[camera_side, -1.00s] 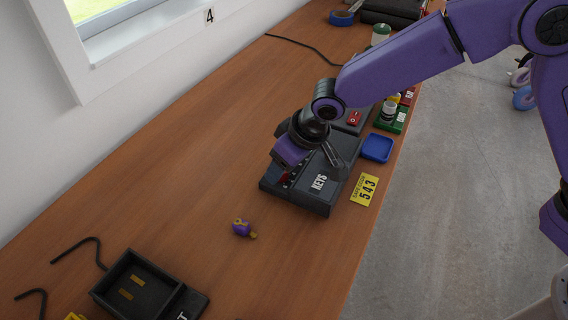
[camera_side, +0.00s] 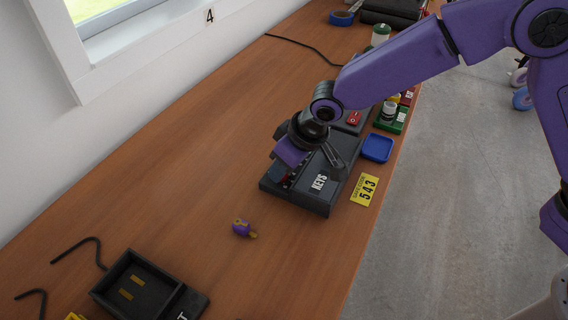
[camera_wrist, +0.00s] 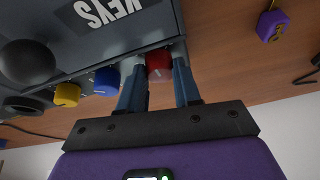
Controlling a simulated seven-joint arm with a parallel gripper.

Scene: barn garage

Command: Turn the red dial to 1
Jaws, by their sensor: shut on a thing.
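The red dial (camera_wrist: 159,66) sits on the front face of the dark grey box labelled KEYS (camera_side: 325,165), which also fills the top left of the wrist view (camera_wrist: 150,28). My gripper (camera_wrist: 158,84) has one finger on each side of the red dial and is shut on it. Blue (camera_wrist: 107,81) and yellow (camera_wrist: 67,94) dials sit left of it in the wrist view. In the side view my gripper (camera_side: 284,177) is at the box's left face, and the red dial is mostly hidden. I cannot read the dial's setting.
A purple-and-yellow key-like piece (camera_side: 241,228) lies on the wooden bench near the box. A black open tray (camera_side: 118,285) is at the front left. A blue dish (camera_side: 377,148) and a yellow 543 plate (camera_side: 364,189) lie to the right. The bench's left middle is clear.

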